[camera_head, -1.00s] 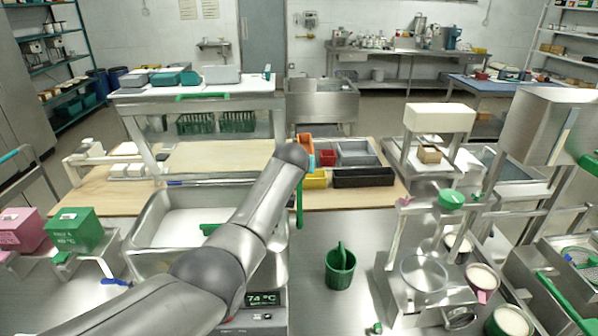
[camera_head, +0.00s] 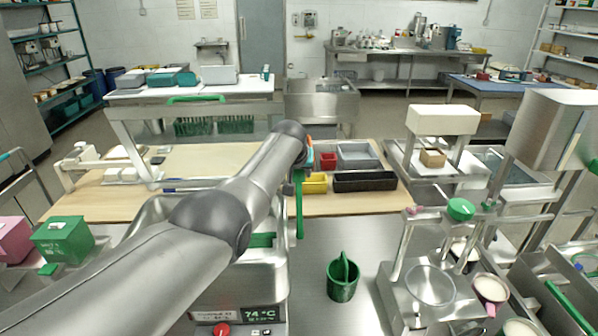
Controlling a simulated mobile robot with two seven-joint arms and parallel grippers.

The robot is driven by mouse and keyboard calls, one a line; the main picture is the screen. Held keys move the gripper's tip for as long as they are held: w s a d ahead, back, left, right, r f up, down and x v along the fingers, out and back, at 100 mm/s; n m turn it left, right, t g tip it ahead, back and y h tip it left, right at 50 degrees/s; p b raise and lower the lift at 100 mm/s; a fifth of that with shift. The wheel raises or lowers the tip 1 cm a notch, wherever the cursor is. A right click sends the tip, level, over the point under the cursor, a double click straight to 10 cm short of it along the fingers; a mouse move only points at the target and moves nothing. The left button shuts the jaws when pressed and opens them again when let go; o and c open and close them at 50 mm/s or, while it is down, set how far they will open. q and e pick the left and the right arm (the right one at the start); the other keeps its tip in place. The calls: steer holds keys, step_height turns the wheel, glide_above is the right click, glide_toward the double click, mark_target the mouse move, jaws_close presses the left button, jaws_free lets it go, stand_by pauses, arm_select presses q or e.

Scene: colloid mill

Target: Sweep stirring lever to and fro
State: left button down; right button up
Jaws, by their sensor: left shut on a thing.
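My left arm comes in from the lower left, and its wrist end is over the middle of the bench. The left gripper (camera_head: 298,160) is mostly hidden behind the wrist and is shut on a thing. A slim green upright bar (camera_head: 299,208), which looks like the stirring lever, hangs just below the wrist end. The grip on it is not clearly visible. The steel vat (camera_head: 262,277) is below and left of it, partly covered by my arm. A green bar (camera_head: 263,240) shows inside the vat. My right gripper is not in view.
A green pot with a handle (camera_head: 342,280) stands right of the vat. A steel stand with a glass bowl (camera_head: 430,285) is at the right. A green box (camera_head: 62,238) is at the left. A temperature display (camera_head: 240,314) is below the vat. Bare bench surrounds the pot.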

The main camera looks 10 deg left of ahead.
arm_select(q)
steer(key=c, duration=0.9)
jaws_free()
steer(key=o, duration=0.5)
steer(key=shift+w+f, duration=0.1)
steer(key=shift+w, duration=0.05)
steer(key=shift+c, duration=0.2)
steer(key=shift+p+v, duration=1.45)
steer(key=shift+v, duration=1.3)
steer(key=v, duration=1)
steer(key=shift+f, duration=0.1)
